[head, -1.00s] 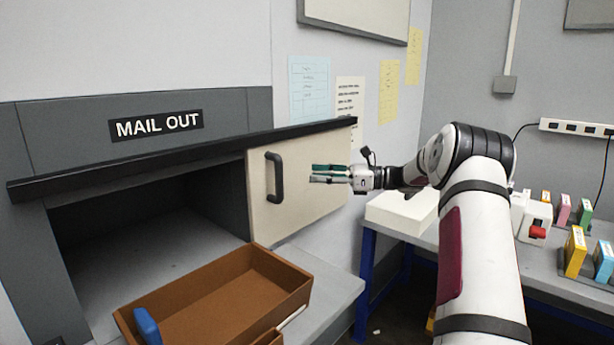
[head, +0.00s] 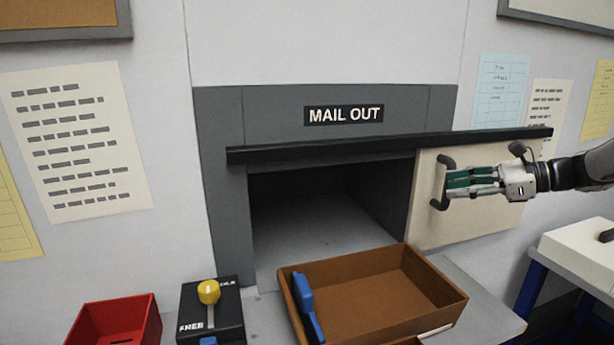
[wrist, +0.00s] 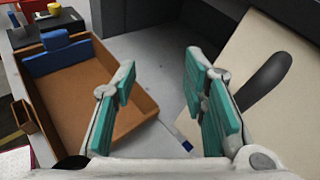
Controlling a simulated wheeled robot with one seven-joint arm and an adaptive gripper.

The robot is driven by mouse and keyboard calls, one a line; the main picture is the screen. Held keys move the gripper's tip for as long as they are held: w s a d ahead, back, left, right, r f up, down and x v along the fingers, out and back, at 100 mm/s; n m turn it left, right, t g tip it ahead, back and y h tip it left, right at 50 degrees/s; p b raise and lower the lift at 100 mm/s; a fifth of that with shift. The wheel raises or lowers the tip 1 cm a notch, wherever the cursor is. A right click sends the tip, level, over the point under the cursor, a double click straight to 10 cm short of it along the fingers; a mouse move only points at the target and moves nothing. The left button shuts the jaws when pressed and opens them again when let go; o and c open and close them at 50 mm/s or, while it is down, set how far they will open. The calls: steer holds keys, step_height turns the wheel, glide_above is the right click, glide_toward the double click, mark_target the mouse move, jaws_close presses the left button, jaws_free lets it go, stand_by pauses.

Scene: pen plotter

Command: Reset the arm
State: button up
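My gripper (head: 450,186) is in front of the cream sliding door of the mail hatch, beside its dark handle (head: 441,182). In the wrist view my gripper (wrist: 160,95) has its two green-padded fingers wide apart, with nothing between them. The handle also shows in the wrist view (wrist: 264,80), to the right of the right finger and outside the grip. I cannot tell whether that finger touches it. My arm (head: 590,168) reaches in from the right edge of the head view.
The hatch opening under the MAIL OUT sign (head: 343,114) is uncovered. A brown tray (head: 440,281) with a blue handle (head: 306,308) stands before it. A black box with a yellow knob (head: 208,291) and a red bin (head: 115,322) stand to the left. A white-topped table (head: 580,250) is at right.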

steer(key=s+a+r+n+g+h+p, duration=0.25)
steer(key=s+a+n+g+h, duration=0.5)
steer(key=s+a, duration=0.95)
steer(key=s+f+n+t+h, duration=0.1)
steer(key=s+n+t+h, duration=0.1)
steer(key=s+n, duration=0.5)
steer(key=s+d+f+n+t+h+p, duration=0.1)
steer(key=s+n, duration=0.6)
steer(key=s, duration=0.9)
steer(key=shift+d+f+t+h, duration=0.15)
steer(key=shift+f+t+h, duration=0.3)
steer(key=shift+t+h, duration=0.4)
